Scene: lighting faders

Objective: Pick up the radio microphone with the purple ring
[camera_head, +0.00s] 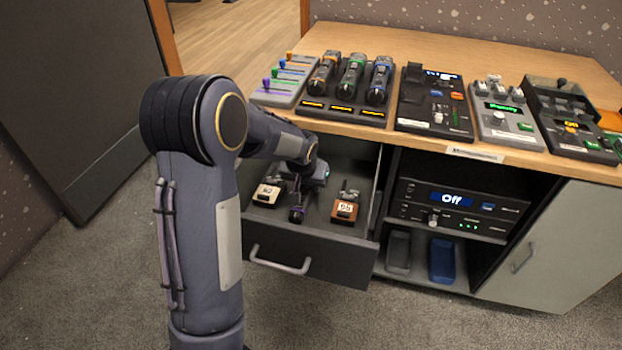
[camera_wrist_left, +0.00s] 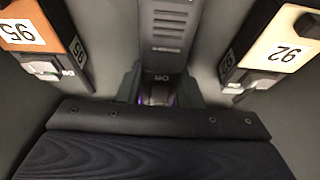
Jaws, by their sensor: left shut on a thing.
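The radio microphone (camera_head: 297,214) is dark, with a purple hint on it, and lies in the open drawer (camera_head: 318,262). In the left wrist view its grey body (camera_wrist_left: 165,30) runs up from between my fingers, with a purple glow at its near end. My left gripper (camera_head: 301,192) reaches down into the drawer and is shut on the microphone; its fingers (camera_wrist_left: 160,92) sit on either side of it. The wrist housing hides part of the grip. My right gripper is not in view.
A cream block marked 92 (camera_head: 268,193) and a brown block marked 95 (camera_head: 345,209) flank the microphone. Above, a dock (camera_head: 345,106) holds three microphones with orange, green and blue rings. The tabletop (camera_head: 440,52) overhangs the drawer's back.

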